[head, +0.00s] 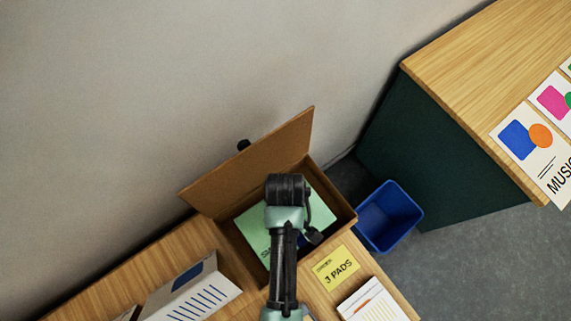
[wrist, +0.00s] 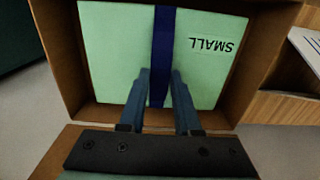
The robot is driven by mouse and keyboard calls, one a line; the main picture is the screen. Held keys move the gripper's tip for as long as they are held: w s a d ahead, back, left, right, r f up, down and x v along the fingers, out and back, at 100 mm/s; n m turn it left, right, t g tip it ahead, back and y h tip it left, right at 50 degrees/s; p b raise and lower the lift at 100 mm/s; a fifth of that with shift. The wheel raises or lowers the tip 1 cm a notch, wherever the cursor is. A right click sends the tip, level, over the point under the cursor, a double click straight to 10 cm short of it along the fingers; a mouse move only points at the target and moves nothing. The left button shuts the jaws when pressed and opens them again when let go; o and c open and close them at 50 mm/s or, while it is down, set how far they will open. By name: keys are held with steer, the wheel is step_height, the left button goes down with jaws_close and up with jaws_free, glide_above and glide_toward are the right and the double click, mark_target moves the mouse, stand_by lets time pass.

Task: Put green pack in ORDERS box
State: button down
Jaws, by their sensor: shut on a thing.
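The green pack (wrist: 115,50) is light green with a dark blue band across its middle and the word SMALL. It also shows in the head view (head: 253,229), partly behind my arm. My gripper (wrist: 160,88) is shut on the pack at its blue band. The pack is within the walls of an open brown box (head: 341,213), whose lid (head: 250,168) is raised against the wall side. The box walls surround the pack in the wrist view (wrist: 62,55). I cannot tell whether the pack touches the box floor. No ORDERS lettering shows on the box.
A yellow note (head: 335,268) reading 3 PADS lies on the wooden table (head: 398,297) beside the box. A white striped carton (head: 193,290) and a white pad (head: 371,303) are near. A blue bin (head: 390,215) stands on the floor. Another table (head: 470,75) holds printed cards.

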steer(key=shift+w+f, duration=0.1)
steer(key=shift+f, duration=0.1)
steer(key=c, duration=0.6)
jaws_free()
steer(key=shift+f, duration=0.1)
step_height(320, 180, up, 12)
steer(key=shift+b, duration=0.35)
stand_by(0.3)
